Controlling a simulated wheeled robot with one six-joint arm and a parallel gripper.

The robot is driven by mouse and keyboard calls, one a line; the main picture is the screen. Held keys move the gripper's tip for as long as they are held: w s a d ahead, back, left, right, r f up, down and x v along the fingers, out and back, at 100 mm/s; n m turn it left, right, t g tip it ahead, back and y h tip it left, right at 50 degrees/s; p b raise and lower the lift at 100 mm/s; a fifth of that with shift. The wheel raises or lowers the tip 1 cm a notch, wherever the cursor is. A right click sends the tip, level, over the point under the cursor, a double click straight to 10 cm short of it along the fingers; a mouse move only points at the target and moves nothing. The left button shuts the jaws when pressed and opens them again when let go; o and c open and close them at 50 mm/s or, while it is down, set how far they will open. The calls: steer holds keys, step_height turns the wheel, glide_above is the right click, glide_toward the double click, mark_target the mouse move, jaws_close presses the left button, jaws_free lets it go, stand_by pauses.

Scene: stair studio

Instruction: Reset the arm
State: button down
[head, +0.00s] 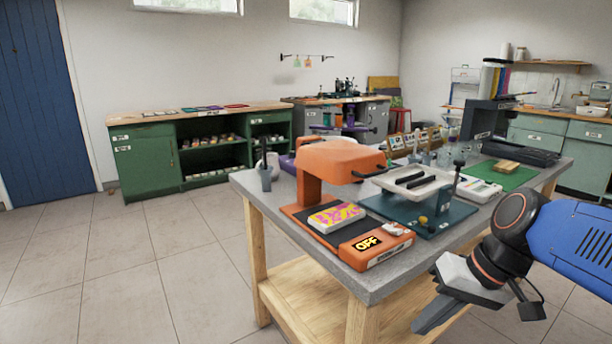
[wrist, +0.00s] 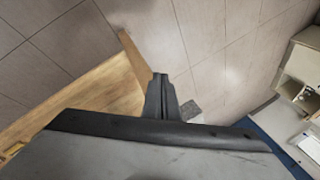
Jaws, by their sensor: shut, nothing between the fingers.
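My gripper (head: 440,312) is at the lower right of the head view, low in front of the right part of the workbench (head: 352,281). My blue and black arm comes in from the right edge. In the wrist view my gripper (wrist: 160,80) shows at the centre, with its dark fingers together and nothing between them. Behind it there are floor tiles and a wooden surface at left.
The grey-topped workbench carries an orange press (head: 335,160) with an OFF label, a colourful block (head: 337,216), a white tray (head: 412,182) on a teal stand and a green mat (head: 500,174). Green cabinets (head: 148,165) line the back. Tiled floor (head: 140,260) is clear at left.

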steer(key=s+d+f+t+h, duration=0.2)
steer(key=s+d+f+h, duration=0.2)
steer(key=d, duration=0.3)
steer(key=shift+t+h, duration=0.3)
steer(key=shift+h, duration=0.1)
steer(key=shift+r, duration=0.1)
stand_by(2.3)
